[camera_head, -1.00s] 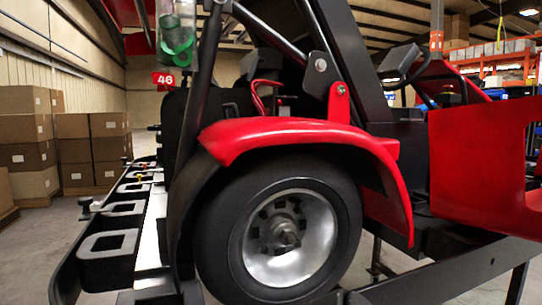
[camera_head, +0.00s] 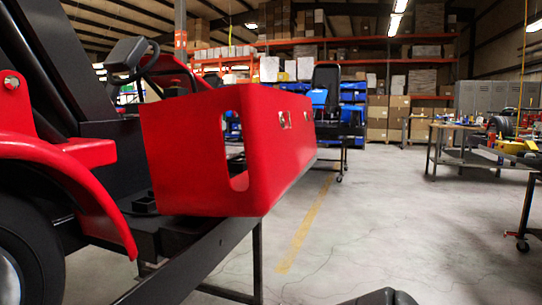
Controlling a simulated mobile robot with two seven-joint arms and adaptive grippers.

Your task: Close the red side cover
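The red side cover (camera_head: 190,150) stands out from the side of the kart at the middle left. It has a tall rounded cutout near its front corner and small openings with metallic pieces on the face running back to the right. Whether it is hinged open or seated cannot be told from this angle. Its lower edge is above a black frame bar (camera_head: 205,255). Neither gripper can be made out. Only a dark rounded piece, probably part of my arm, shows at the bottom edge, apart from the cover.
The kart's red fender (camera_head: 75,185) and wheel (camera_head: 25,255) are at the left. Open concrete floor (camera_head: 350,225) lies right of the cover. A workbench (camera_head: 455,130) and a wheeled stand (camera_head: 525,215) are farther right. Shelves (camera_head: 385,45) fill the back.

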